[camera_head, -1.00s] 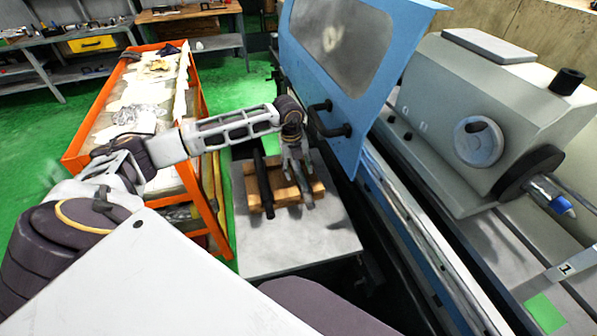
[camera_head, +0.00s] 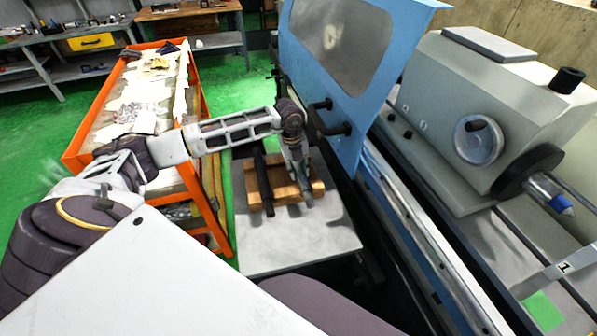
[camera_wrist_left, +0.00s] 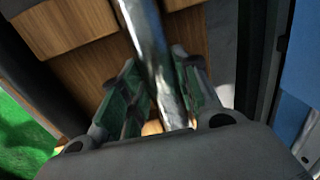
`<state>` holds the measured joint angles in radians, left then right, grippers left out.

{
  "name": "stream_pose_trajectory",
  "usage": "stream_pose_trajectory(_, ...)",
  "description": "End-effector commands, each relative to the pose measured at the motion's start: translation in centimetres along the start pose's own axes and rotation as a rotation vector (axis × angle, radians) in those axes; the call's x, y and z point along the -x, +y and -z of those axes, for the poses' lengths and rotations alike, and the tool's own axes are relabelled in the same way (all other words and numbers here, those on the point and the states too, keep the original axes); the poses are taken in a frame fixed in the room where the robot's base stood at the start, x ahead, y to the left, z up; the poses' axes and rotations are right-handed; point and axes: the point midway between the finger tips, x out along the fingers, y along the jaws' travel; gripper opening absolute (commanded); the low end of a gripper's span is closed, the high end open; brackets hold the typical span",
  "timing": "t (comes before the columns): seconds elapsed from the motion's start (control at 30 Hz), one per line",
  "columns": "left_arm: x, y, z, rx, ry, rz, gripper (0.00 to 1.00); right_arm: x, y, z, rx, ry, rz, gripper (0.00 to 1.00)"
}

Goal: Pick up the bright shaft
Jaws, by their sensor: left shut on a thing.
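The bright shaft (camera_wrist_left: 160,60) is a shiny metal bar in the left wrist view, running between the fingers of my left gripper (camera_wrist_left: 155,100). The fingers are closed on it. In the head view my left gripper (camera_head: 300,172) points down at the right side of a wooden block stand (camera_head: 285,188), and the lower end of the bright shaft (camera_head: 306,198) shows below the fingers. A dark shaft (camera_head: 263,182) lies on the stand to the left, apart from the gripper. My right gripper is not in view.
The stand sits on a small grey table (camera_head: 270,245). A blue machine door (camera_head: 340,60) with black handles stands close right of my gripper. The grinder (camera_head: 480,120) is further right. An orange-framed cart (camera_head: 196,120) stands left.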

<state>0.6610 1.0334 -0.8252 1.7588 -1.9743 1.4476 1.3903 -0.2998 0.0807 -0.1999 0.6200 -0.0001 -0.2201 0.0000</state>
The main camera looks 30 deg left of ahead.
Motion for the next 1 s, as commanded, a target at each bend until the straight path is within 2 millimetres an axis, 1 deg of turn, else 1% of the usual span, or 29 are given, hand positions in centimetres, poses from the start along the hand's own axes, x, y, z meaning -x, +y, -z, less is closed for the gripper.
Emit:
stream_pose_trajectory(0.03,0.0,0.0,0.0,0.0,0.0,0.0,0.08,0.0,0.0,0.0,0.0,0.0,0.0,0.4)
stream_pose_trajectory(0.1,0.0,0.0,0.0,0.0,0.0,0.0,0.0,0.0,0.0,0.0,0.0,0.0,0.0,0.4)
stream_pose_trajectory(0.17,0.0,0.0,0.0,0.0,0.0,0.0,0.0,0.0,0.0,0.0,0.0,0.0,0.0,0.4)
stream_pose_trajectory(0.2,0.4,-0.3,-0.2,0.0,-0.005,0.008,0.0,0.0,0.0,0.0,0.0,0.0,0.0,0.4)
stream_pose_trajectory(0.57,0.6,-0.2,-0.2,0.0,-0.004,0.007,0.0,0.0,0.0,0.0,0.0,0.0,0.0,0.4)
stream_pose_trajectory(0.77,1.7,-0.4,-0.2,0.0,-0.005,0.009,0.0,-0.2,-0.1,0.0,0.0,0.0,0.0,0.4)
stream_pose_trajectory(1.0,4.0,-0.7,-0.2,-0.001,-0.006,0.01,0.0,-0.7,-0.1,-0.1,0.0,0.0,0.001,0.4)
